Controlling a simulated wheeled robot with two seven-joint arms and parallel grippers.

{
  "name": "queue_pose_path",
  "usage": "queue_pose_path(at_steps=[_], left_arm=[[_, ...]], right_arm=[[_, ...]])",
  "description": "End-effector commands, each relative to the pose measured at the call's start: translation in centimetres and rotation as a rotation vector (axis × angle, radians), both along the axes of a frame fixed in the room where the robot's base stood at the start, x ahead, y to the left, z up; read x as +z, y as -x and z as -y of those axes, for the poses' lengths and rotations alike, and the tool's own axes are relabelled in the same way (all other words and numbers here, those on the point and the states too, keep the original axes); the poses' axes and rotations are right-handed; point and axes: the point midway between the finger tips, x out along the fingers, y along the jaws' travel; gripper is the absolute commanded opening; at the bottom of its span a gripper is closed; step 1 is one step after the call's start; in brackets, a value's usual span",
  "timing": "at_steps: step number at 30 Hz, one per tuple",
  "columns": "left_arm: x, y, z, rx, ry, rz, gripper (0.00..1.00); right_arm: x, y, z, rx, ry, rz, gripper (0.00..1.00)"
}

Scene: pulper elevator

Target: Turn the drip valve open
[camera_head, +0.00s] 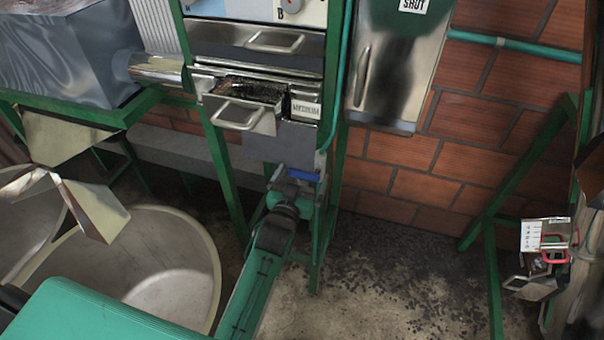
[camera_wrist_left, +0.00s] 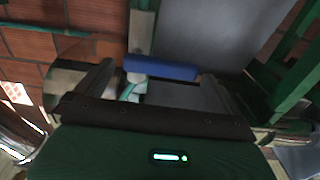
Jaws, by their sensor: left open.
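The drip valve has a blue lever handle (camera_head: 303,174) low on the green frame, below the drawer of the machine. In the left wrist view the blue handle (camera_wrist_left: 162,69) lies crosswise ahead of the fingers, with a pale valve body and a green tube just below it. My left gripper (camera_head: 294,186) is open, its fingers pointing at the handle, one near each end. In the left wrist view the open left gripper (camera_wrist_left: 155,82) has nothing held between its fingers. Whether a finger touches the handle I cannot tell. My right gripper is not in view.
A pulled-out metal drawer (camera_head: 240,113) with dark contents sits above the valve. Green frame legs (camera_head: 335,185) stand close beside the gripper. A steel cabinet (camera_head: 395,70) hangs on the brick wall (camera_head: 400,165). A large round tub (camera_head: 150,270) stands at lower left. The floor at right is mostly clear.

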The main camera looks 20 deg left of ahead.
Motion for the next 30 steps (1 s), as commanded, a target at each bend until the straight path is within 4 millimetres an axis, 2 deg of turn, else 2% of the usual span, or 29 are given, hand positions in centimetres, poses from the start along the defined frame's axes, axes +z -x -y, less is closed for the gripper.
queue_pose_path(at_steps=[11, 20, 21, 25, 30], left_arm=[[-0.06, -0.49, 0.03, 0.0, 0.0, -0.001, 1.0], [-0.06, -0.47, 0.03, 0.0, 0.0, -0.001, 0.41], [-0.05, -0.47, 0.03, 0.0, 0.0, -0.001, 0.38], [-0.18, -0.48, 0.02, 0.0, 0.045, -0.004, 0.38], [-0.72, -0.5, -0.07, 0.0, 0.222, -0.009, 0.38]], right_arm=[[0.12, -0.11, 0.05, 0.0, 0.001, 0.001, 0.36], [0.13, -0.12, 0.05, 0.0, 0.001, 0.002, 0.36], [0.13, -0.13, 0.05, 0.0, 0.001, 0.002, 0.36], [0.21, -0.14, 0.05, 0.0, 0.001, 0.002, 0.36], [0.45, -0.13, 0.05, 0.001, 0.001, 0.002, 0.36]])
